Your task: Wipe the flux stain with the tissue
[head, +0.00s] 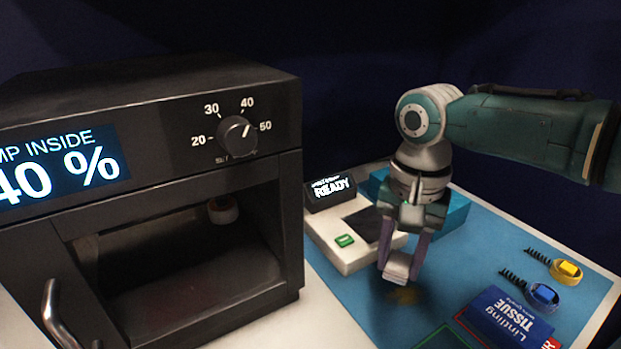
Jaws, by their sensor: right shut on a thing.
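My right gripper (402,262) points down over the blue mat (476,252), its fingers shut on a small white tissue (398,265). A brownish-yellow flux stain (404,295) shows on the mat just below and slightly right of the tissue. I cannot tell whether the tissue touches the mat. A blue box marked "Linting TISSUE" (508,318) lies at the lower right of the mat. My left gripper is not in view.
A black cabinet (285,110) with a dial, a display and an open compartment fills the left. A white device (335,258) with a "READY" display stands behind the gripper. Yellow (567,269) and blue (543,294) coiled-cord items lie at the right.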

